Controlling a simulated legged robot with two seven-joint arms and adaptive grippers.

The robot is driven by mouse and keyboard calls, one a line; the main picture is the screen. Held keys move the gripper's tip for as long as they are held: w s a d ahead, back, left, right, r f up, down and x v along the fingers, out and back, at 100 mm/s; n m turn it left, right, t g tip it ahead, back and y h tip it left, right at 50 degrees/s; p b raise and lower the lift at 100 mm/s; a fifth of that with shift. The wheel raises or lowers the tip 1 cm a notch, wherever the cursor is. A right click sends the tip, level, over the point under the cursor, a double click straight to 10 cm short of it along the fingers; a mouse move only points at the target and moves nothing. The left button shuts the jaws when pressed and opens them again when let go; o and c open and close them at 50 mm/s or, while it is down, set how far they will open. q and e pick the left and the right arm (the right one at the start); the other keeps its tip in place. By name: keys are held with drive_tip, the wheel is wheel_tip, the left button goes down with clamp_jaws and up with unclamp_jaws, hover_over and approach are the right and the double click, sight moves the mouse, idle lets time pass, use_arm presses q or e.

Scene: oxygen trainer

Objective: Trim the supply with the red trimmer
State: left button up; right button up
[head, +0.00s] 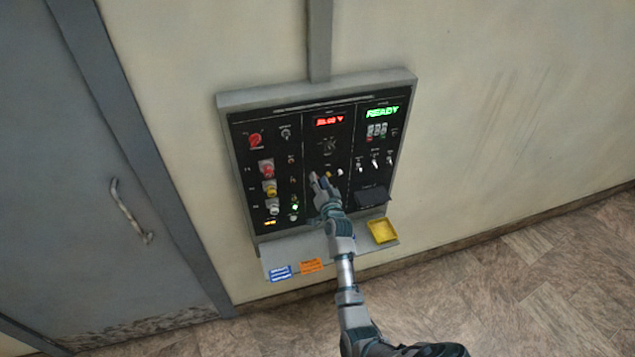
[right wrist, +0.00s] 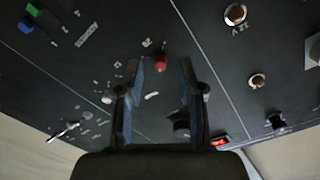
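The red trimmer (right wrist: 160,62) is a small red knob on the black panel, seen in the right wrist view. My right gripper (right wrist: 160,75) is open, with one finger on each side of the knob's line; I cannot tell whether either finger touches it. In the head view, my right gripper (head: 318,180) is at the lower middle of the control panel (head: 308,225) and hides the red trimmer. A red-lit display (head: 329,121) is above it; its digits are blurred. My left gripper is not in view.
Left of the gripper are a red knob (head: 254,140) and a column of coloured buttons (head: 269,188). Toggle switches (head: 375,161) sit to the right under a green READY display (head: 383,112). A yellow tray (head: 382,230) is on the lower ledge. A grey door (head: 95,190) stands left.

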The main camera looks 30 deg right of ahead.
drive_tip(key=shift+f, duration=0.15)
drive_tip(key=v, duration=1.2)
drive_tip(key=shift+d, duration=0.1)
